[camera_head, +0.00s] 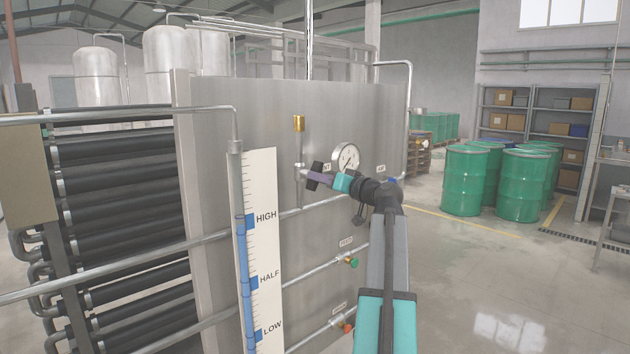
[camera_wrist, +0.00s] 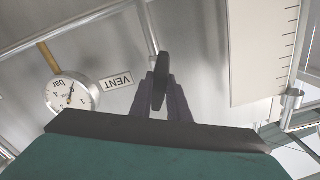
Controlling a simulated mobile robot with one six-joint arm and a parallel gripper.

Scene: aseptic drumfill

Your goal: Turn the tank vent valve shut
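The tank vent valve sits on a thin vertical pipe on the steel tank front, below a brass fitting (camera_head: 299,124). Its dark handle (camera_head: 317,167) shows at my fingertips and, in the wrist view, as a narrow upright dark bar (camera_wrist: 161,75). My gripper (camera_head: 318,179) reaches in from the right. In the wrist view, the purple fingers of my gripper (camera_wrist: 161,90) flank the handle and appear closed on it. A VENT label (camera_wrist: 117,81) is beside it; in the head view my gripper partly covers this label. The valve body is partly hidden.
A pressure gauge (camera_head: 347,157) is just right of the valve, close to my wrist. A level scale (camera_head: 262,220) and pipes stand to the left. Two lower valves, green (camera_head: 352,263) and red (camera_head: 347,327), are below. Green drums (camera_head: 525,185) stand on open floor at right.

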